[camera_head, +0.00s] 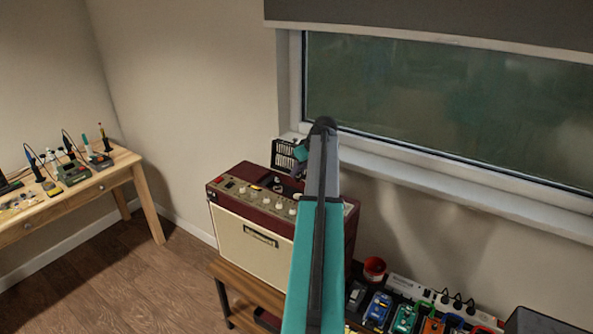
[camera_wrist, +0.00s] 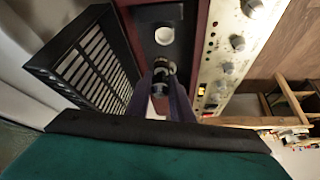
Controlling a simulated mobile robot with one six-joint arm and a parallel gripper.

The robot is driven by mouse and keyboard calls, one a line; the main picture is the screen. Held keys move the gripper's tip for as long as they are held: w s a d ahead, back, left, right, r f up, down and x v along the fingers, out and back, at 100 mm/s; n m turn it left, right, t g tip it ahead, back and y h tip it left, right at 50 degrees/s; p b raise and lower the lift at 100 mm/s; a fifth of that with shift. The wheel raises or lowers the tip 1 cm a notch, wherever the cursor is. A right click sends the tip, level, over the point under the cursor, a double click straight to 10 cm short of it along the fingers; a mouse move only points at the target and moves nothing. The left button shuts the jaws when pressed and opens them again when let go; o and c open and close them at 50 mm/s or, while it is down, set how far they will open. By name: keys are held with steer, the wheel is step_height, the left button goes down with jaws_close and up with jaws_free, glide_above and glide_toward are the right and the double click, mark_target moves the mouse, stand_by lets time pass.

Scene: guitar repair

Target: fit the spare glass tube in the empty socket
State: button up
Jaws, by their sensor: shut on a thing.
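My gripper (camera_wrist: 163,80) is over the top of the amplifier and is shut on a small dark, glossy, rounded piece (camera_wrist: 161,68), which looks like the glass tube seen nearly end-on. Its lower part is hidden between the fingers. In the wrist view a pale round piece (camera_wrist: 164,36) sits in the dark recess just beyond the fingertips. It looks like a socket, but I cannot tell whether it is empty. The amplifier (camera_head: 262,257) has a dark red case and a cream front. In the head view my arm hides the held piece.
A black slatted grille (camera_wrist: 85,70) stands close to the left of my fingers. The knobbed control panel (camera_wrist: 233,50) runs along the right. The window (camera_head: 450,110) and sill are behind the amplifier. Several pedals (camera_head: 404,320) lie to the right, and a workbench (camera_head: 75,190) stands far left.

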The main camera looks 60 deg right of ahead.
mark_target(300, 181)
steer(key=shift+f, duration=0.2)
steer(key=shift+w+f+b, duration=0.1)
steer(key=shift+f+b, duration=1.35)
steer(key=shift+f, duration=1.6)
stand_by(0.3)
steer(key=shift+f+b, duration=0.7)
steer(key=shift+f, duration=0.1)
stand_by(0.6)
steer(key=o, duration=1.3)
steer(key=shift+r, duration=0.1)
